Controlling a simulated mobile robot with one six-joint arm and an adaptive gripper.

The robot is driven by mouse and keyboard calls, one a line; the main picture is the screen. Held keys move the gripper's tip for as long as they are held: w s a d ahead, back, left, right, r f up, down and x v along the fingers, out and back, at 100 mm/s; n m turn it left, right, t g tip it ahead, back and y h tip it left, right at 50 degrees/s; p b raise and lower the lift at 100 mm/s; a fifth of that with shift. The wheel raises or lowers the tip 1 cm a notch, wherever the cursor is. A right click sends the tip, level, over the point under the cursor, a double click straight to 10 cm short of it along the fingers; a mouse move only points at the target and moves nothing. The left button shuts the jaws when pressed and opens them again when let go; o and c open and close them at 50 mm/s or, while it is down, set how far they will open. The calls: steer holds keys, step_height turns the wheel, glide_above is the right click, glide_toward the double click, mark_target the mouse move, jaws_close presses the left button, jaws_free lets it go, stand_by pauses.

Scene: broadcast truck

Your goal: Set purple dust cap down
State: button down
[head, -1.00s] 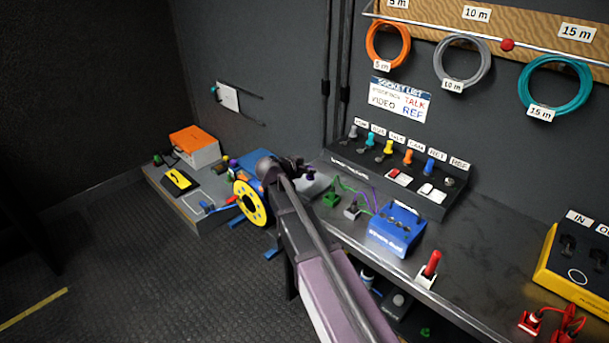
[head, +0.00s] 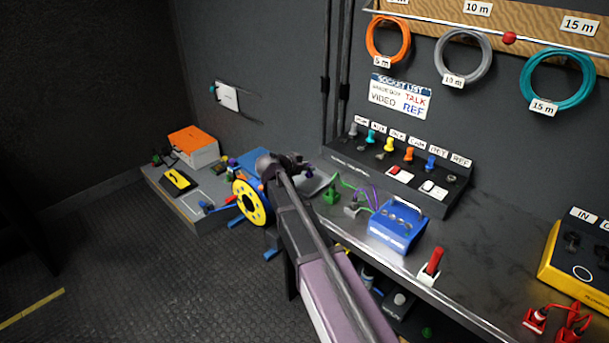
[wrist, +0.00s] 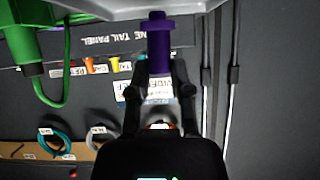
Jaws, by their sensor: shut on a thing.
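The purple dust cap (wrist: 158,50) is upright in the wrist view, between the two fingertips of my gripper (wrist: 160,88). My gripper is shut on it. The cap's wide flange is at the top of that picture, close to a pale grey surface (wrist: 105,8); I cannot tell whether they touch. In the head view my gripper (head: 298,165) is at the far left end of the workbench, partly hidden by my own arm. The cap is too small and dark there to make out surely.
A green connector (wrist: 32,60) with its cable hangs beside the cap in the wrist view. A blue box (head: 397,228), a red-handled item (head: 431,264) and a socket panel (head: 400,170) stand on the bench (head: 470,250). A yellow reel (head: 251,203) is left of my arm.

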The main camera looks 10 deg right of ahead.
steer(key=shift+f+b, duration=0.5)
steer(key=shift+f, duration=0.3)
steer(key=shift+f, duration=0.2)
steer(key=c, duration=0.5)
jaws_free()
steer(key=shift+c, duration=0.2)
steer(key=shift+r, duration=0.2)
steer(key=shift+s+a+r, duration=0.15)
steer(key=shift+r, duration=0.05)
steer(key=p+v, duration=0.5)
steer(key=v, duration=0.6)
steer(key=shift+s+a+p, duration=0.15)
steer(key=shift+a+p, duration=0.05)
steer(key=shift+p, duration=0.15)
